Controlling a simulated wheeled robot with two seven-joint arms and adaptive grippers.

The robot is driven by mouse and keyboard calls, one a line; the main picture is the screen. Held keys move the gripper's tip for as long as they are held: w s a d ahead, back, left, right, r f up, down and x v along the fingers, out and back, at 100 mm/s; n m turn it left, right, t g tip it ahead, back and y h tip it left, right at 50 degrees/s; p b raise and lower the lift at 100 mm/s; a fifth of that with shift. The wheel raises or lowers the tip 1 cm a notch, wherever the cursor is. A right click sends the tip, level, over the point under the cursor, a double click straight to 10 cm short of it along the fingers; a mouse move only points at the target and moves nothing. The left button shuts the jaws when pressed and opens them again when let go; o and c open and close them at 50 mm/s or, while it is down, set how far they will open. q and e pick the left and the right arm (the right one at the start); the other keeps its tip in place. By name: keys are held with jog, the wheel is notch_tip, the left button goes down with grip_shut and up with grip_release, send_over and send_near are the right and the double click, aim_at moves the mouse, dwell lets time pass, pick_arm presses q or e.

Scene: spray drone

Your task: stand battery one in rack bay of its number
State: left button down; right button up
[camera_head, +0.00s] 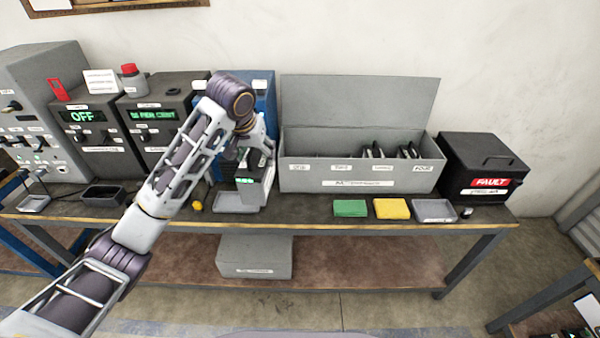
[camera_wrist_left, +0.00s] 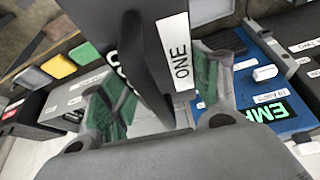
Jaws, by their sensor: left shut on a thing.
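Battery one (camera_wrist_left: 158,45) is a dark block with a white label reading ONE in the left wrist view. My left gripper (camera_wrist_left: 165,115) is shut on it, with green-padded fingers on either side. In the head view my left gripper (camera_head: 258,145) is above a small grey stand with a green display (camera_head: 243,182); the arm partly hides the battery there. I cannot tell whether the battery touches the stand. The grey rack (camera_head: 310,182) is right of it, with labelled bays along its front and its lid up. Dark batteries (camera_head: 376,151) stand in its right part; its left part looks empty.
A black FAULT box (camera_head: 482,168) stands right of the rack. Green (camera_head: 350,208), yellow (camera_head: 391,208) and grey (camera_head: 435,210) pads lie in front. A blue device (camera_head: 265,92) stands behind the gripper. Dark units (camera_head: 100,135) with displays stand at the left.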

pick_arm(q)
jog(key=w+d+r+m+p, duration=0.1)
jog(key=w+d+r+p, duration=0.25)
jog(key=d+r, duration=0.75)
notch_tip(320, 180, down, 9)
jog(key=n+p, duration=0.1)
jog(key=shift+s+d+n, duration=0.3)
jog(key=shift+d+n, duration=0.1)
jog(key=shift+r, duration=0.1)
jog(key=shift+r+y, duration=0.1)
jog(key=shift+y, duration=0.2)
